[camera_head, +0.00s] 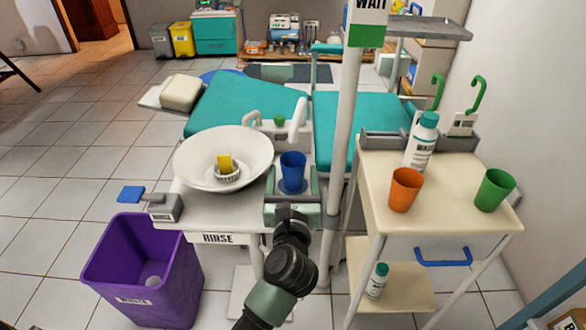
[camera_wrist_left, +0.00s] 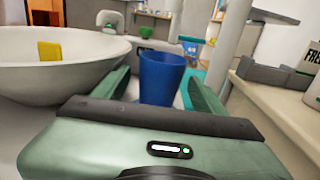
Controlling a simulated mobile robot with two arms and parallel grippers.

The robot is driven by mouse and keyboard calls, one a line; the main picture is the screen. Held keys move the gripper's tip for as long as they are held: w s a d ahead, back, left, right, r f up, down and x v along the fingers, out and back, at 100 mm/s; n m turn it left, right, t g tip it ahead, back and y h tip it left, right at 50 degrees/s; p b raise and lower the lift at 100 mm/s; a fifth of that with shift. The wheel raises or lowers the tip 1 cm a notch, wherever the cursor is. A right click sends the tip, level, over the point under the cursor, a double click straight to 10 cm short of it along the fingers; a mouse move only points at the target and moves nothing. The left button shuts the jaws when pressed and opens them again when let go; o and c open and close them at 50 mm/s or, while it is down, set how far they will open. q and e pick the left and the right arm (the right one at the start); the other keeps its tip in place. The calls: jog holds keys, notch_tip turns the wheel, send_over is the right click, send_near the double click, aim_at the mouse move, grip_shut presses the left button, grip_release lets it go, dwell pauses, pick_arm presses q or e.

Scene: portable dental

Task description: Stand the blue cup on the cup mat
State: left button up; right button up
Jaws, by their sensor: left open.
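The blue cup (camera_head: 292,166) stands upright on the white ledge right of the rinse basin. A darker blue patch shows around its foot; I cannot tell whether this is the cup mat. My left gripper (camera_head: 292,183) is open, with one green finger on each side of the cup. In the left wrist view the cup (camera_wrist_left: 162,75) shows between the two spread fingers, with gaps beside it, and its lower part is hidden behind the gripper body. My right gripper is not in view.
The white basin (camera_head: 198,147) with a yellow block (camera_head: 225,164) stands just left. A white pole (camera_head: 350,130) rises close on the right. A cart (camera_head: 450,218) holds an orange cup (camera_head: 404,190), a green cup (camera_head: 494,190) and a bottle (camera_head: 421,142). A purple bin (camera_head: 150,275) stands at lower left.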

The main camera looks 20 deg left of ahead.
pick_arm(q)
jog(key=v, duration=1)
